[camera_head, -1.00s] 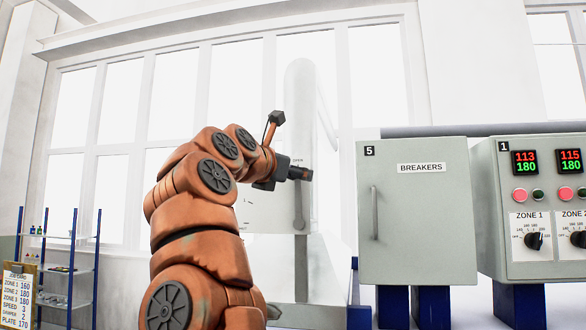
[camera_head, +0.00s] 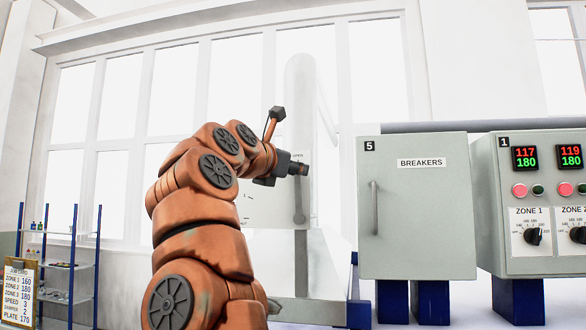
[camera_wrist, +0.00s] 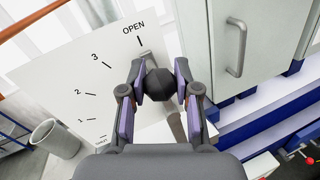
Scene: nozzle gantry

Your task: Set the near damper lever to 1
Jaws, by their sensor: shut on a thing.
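The near damper lever is a grey bar with a dark round knob (camera_wrist: 161,84). My gripper (camera_wrist: 160,88) is shut on the knob, one finger on each side. In the head view my gripper (camera_head: 303,169) is at the top of the lever (camera_head: 299,204), which stands about upright. The pale dial plate (camera_wrist: 60,75) behind it carries OPEN, 3, 2, 1 and a bottom mark too small to read surely. The lever's upper end lies close to the OPEN mark, far from the 1 mark (camera_wrist: 92,120). My fingers hide part of the lever.
The BREAKERS cabinet (camera_head: 418,220) stands right of the lever, with its handle (camera_head: 374,210) sticking out. A zone control panel (camera_head: 540,205) is farther right. A blue-post shelf (camera_head: 68,265) and a job card (camera_head: 19,292) are at the left. A grey bin (camera_wrist: 54,143) is below the dial.

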